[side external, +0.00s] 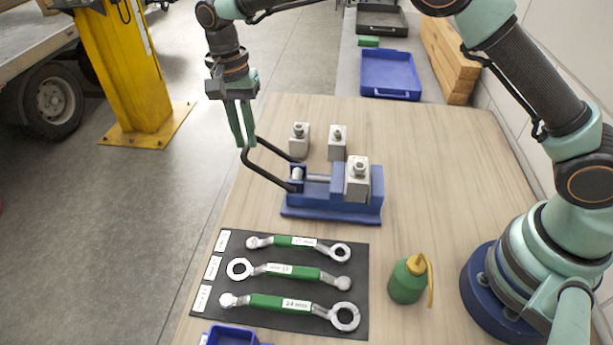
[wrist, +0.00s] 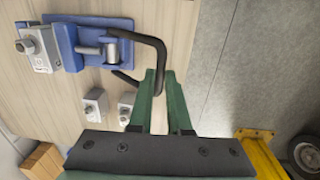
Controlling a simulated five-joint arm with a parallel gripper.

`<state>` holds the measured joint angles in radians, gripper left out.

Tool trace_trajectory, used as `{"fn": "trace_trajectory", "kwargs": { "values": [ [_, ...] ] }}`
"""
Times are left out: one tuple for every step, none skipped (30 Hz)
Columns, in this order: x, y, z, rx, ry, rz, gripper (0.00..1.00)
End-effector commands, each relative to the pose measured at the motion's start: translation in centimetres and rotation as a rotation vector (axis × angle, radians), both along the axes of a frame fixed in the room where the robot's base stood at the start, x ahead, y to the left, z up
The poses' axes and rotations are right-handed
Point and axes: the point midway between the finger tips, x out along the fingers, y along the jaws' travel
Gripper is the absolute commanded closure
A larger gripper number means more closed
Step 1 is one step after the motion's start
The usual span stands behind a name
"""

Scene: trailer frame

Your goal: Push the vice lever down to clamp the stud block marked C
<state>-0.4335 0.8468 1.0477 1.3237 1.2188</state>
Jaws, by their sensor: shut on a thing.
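The blue vice (side external: 330,213) sits on the wooden table, with a grey stud block (side external: 357,182) between its jaws. In the wrist view this block (wrist: 37,48) is at the left. I cannot read a letter on it. The black U-shaped vice lever (side external: 265,175) slopes up and leftward from the vice, its outer end raised beyond the table edge. My gripper (side external: 246,146) points down at that outer end. In the wrist view my gripper (wrist: 160,72) has its green fingers shut on the lever (wrist: 142,39), which partly hides the grip.
Two more stud blocks (side external: 299,141) (side external: 337,142) stand behind the vice. A black mat (side external: 215,290) with several green-handled wrenches lies in front. A green oil can (side external: 407,280) stands at right front. The table's right middle is clear.

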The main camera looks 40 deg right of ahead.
Motion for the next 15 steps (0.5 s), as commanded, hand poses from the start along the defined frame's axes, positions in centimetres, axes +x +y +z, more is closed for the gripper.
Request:
{"fn": "trace_trajectory", "kwargs": {
  "values": [
    [0.57,0.94,-0.20,0.008,-0.017,0.007,1.00],
    [0.77,1.14,-0.49,0.008,-0.017,0.007,1.00],
    [1.02,1.39,-0.86,0.008,-0.019,0.007,1.00],
    [1.20,1.57,-1.16,0.008,-0.019,0.007,1.00],
    [1.17,1.50,-0.86,0.010,-0.022,0.006,0.92],
    [1.13,1.45,-0.84,0.010,-0.022,0.006,0.76],
    [1.11,1.40,-0.85,0.010,-0.020,0.006,0.65],
    [1.10,1.36,-0.86,0.009,-0.020,0.005,0.54],
    [1.10,1.32,-0.88,0.008,-0.019,0.005,0.54],
    [1.09,1.28,-0.89,0.008,-0.018,0.005,0.54],
    [1.09,1.26,-0.90,0.008,-0.018,0.004,0.54],
    [1.09,1.23,-0.91,0.007,-0.017,0.004,0.54],
    [1.08,1.21,-0.92,0.007,-0.016,0.004,0.54],
    [1.08,1.20,-0.92,0.007,-0.016,0.004,0.54],
    [1.08,1.17,-0.93,0.007,-0.016,0.003,0.54]
  ]
}}
